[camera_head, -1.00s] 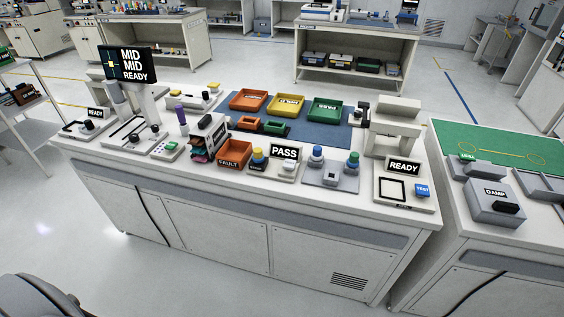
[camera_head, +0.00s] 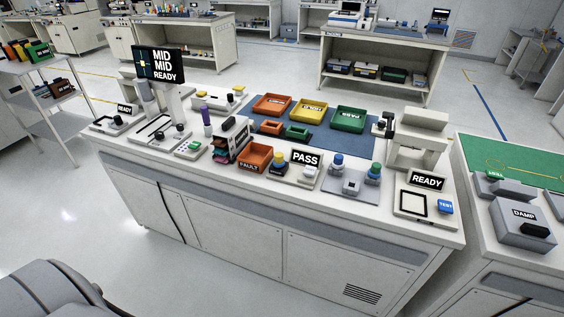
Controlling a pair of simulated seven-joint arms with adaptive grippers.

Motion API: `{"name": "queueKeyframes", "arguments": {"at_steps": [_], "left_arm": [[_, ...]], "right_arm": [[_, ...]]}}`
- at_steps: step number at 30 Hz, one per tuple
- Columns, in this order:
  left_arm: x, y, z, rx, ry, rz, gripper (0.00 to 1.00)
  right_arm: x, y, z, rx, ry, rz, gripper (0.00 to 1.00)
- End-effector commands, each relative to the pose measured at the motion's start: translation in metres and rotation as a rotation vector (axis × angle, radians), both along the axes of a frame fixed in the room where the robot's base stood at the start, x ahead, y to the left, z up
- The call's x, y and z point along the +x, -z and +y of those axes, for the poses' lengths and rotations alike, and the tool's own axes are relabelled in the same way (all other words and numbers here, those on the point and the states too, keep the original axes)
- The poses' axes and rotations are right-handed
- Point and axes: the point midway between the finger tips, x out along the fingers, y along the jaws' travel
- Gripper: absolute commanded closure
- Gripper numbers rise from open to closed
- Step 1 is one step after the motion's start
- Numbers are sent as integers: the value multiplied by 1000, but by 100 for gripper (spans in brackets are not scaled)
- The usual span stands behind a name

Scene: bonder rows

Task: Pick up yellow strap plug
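I cannot tell for sure which item is the yellow strap plug. A small yellow-topped piece (camera_head: 279,158) stands right of the orange FAULT bin (camera_head: 256,160) and left of the PASS sign (camera_head: 307,159). Another small yellow knob (camera_head: 239,88) sits at the right end of a low white fixture (camera_head: 217,100) at the back left of the bench. Neither of my grippers is in view.
The white bench (camera_head: 330,222) carries a blue mat (camera_head: 330,136) with orange, yellow and green trays. A MID READY screen (camera_head: 162,64) stands at the left. A READY frame fixture (camera_head: 410,203) is at the right. A side shelf (camera_head: 60,100) stands far left.

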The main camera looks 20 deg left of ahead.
Motion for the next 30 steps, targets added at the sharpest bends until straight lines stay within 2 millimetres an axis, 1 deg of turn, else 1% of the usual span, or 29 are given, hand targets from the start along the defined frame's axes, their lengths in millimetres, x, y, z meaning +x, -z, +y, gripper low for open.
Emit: {"name": "queueKeyframes", "arguments": {"at_steps": [12, 13, 26, 27, 30], "left_arm": [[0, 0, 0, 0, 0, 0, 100], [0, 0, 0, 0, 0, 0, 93], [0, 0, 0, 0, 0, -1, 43], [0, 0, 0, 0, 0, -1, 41], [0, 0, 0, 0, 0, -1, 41]], "right_arm": [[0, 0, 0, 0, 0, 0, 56], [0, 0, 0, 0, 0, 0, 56], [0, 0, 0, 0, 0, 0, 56], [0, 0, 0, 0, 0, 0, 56], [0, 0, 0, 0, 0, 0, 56]]}}
